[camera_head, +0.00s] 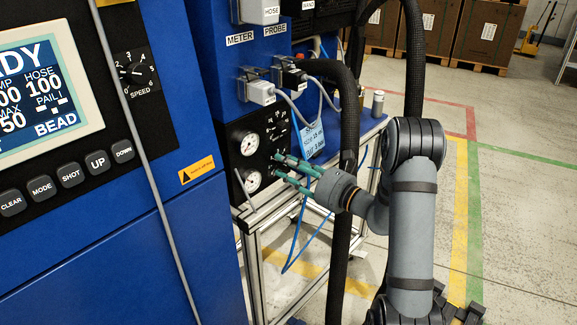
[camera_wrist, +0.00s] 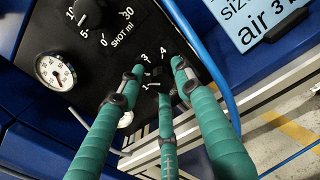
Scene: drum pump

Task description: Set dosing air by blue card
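A blue hose (camera_wrist: 213,75) runs close to the right finger. A thick black hose (camera_head: 349,120) hangs beside my wrist. METER and PROBE plugs (camera_head: 261,91) with cables are above the panel. A metal frame (camera_head: 262,250) stands below. Open floor (camera_head: 520,220) lies to the right.

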